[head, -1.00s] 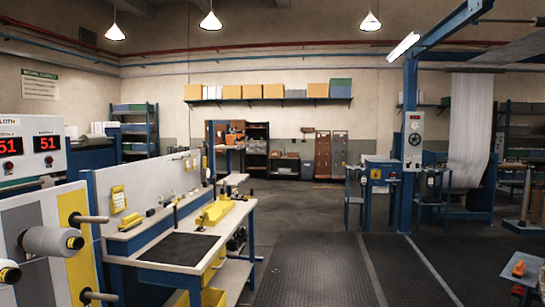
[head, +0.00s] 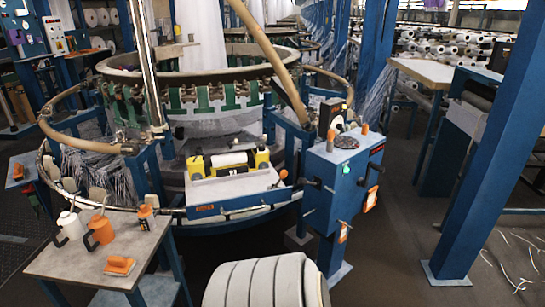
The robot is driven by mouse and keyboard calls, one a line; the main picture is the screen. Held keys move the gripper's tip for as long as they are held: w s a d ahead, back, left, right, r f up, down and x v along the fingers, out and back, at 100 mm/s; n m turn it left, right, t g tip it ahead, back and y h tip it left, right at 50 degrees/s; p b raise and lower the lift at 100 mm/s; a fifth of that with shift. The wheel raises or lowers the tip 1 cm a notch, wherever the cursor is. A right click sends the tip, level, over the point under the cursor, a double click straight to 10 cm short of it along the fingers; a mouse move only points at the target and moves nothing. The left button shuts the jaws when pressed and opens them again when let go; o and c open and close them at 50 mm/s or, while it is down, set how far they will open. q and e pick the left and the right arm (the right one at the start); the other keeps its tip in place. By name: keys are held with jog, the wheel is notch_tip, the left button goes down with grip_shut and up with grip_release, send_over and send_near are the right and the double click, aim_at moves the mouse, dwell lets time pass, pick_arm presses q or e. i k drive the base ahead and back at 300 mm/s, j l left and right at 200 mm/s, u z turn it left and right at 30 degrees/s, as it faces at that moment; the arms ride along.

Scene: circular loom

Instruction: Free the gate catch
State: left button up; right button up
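The circular loom's ring frame (head: 190,72) stands at left centre, with wooden-coloured rails around it. At its front is a low gate-like section with a pale top (head: 228,188) and a blue front bar (head: 215,208) carrying an orange label. A small orange knob (head: 284,173) sits near this section's right end, beside the blue control box (head: 340,182). I cannot tell for certain which part is the gate catch, or whether it is engaged. A yellow-and-black holder with a white roll (head: 228,160) sits above the pale top. Neither gripper is in view.
A small side table (head: 75,262) at lower left holds an orange jug (head: 100,231), a white can and an orange-handled brush. A pale ribbed rounded form (head: 265,282) fills the bottom middle; I cannot tell what it is. A blue post (head: 485,170) stands right. Dark floor between is open.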

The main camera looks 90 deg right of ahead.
aim_at(283, 175)
jog(key=z, duration=2.5)
